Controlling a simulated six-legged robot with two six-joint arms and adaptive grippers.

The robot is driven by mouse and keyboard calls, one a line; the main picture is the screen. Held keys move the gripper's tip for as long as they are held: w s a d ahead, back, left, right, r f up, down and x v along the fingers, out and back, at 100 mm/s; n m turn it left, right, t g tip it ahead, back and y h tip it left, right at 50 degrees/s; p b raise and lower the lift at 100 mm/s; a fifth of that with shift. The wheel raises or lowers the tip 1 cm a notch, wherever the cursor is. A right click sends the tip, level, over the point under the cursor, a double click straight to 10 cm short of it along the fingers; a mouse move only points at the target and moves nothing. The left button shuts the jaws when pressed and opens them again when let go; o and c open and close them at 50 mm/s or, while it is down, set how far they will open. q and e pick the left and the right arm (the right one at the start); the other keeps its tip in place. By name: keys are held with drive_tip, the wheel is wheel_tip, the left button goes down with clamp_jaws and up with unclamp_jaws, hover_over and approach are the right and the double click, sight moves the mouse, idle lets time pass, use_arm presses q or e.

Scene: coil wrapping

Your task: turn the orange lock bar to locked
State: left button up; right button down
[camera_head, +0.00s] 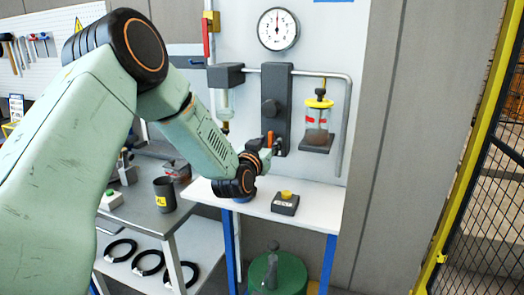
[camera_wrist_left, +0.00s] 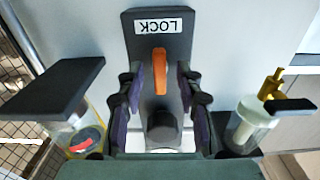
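The orange lock bar (camera_wrist_left: 160,72) sits on a dark grey upright panel (camera_wrist_left: 140,25), beside a white label reading LOCK, which is upside down in the left wrist view. The bar stands nearly along the panel's length. My left gripper (camera_wrist_left: 160,88) is open, with one finger on each side of the bar and gaps visible between. In the head view, the bar (camera_head: 270,138) shows as a small orange piece just past my left gripper (camera_head: 264,152), whose fingers are partly hidden by the wrist. My right gripper is not in view.
A round black knob (camera_wrist_left: 162,125) sits on the panel near the bar. A yellow-lidded jar (camera_head: 317,120) is right of the panel, a clear cylinder (camera_head: 224,100) left. A white shelf (camera_head: 315,215) below holds a box with a yellow button (camera_head: 286,201).

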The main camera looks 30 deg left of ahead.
use_arm(q)
drive_tip(key=v, duration=1.1)
drive_tip(key=shift+s, duration=0.25)
